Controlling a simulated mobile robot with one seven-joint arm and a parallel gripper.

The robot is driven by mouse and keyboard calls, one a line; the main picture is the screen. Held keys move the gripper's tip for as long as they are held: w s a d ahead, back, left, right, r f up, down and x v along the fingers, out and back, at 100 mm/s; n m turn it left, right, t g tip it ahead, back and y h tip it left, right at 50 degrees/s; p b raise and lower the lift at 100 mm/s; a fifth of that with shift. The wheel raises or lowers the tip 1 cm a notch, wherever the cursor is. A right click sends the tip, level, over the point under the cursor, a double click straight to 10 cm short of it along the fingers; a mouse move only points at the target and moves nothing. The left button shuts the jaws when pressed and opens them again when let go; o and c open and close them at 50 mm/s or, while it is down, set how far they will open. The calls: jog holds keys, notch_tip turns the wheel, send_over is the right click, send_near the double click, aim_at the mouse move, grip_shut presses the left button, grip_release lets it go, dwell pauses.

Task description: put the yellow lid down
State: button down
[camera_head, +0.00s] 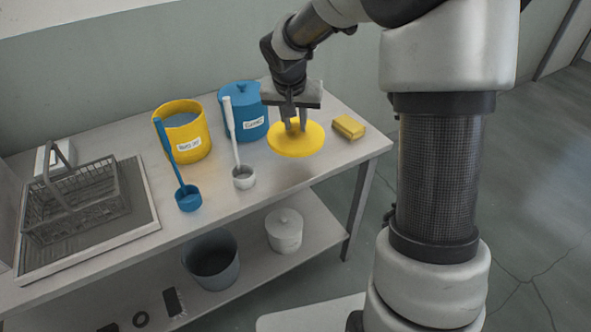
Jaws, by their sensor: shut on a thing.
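The yellow lid (307,146) is a round flat disc over the right part of the tabletop. My gripper (294,124) points down and is shut on the lid's knob, which the fingers mostly hide. I cannot tell whether the lid touches the table or hangs just above it. An open yellow pot (187,157) with a white label stands left of it, with a grey-blue content showing. A blue pot (256,128) with its blue lid on stands just behind and left of my gripper.
A yellow block (348,127) lies right of the lid. A white ladle (243,178) and a blue ladle (188,196) stand at left. The metal table (262,192) is clear in front of the lid. The lower shelf holds a grey bucket (213,272) and white pot (285,236).

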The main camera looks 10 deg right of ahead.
jog(key=shift+w+a+f+m+b, duration=0.2)
jog(key=shift+w+a+m+b, duration=0.1)
jog(key=shift+w+b, duration=0.3)
jog(key=shift+w+a+f+m+b, duration=0.15)
jog(key=shift+w+a+m+b, duration=0.15)
jog(key=shift+w+b, duration=0.3)
jog(key=shift+f, duration=0.25)
notch_tip(320, 180, down, 9)
jog(key=b, duration=0.2)
jog(key=shift+b, duration=0.3)
jog(key=shift+f, duration=0.2)
jog(key=c, duration=1.5)
grip_release()
jog(key=shift+r, duration=0.1)
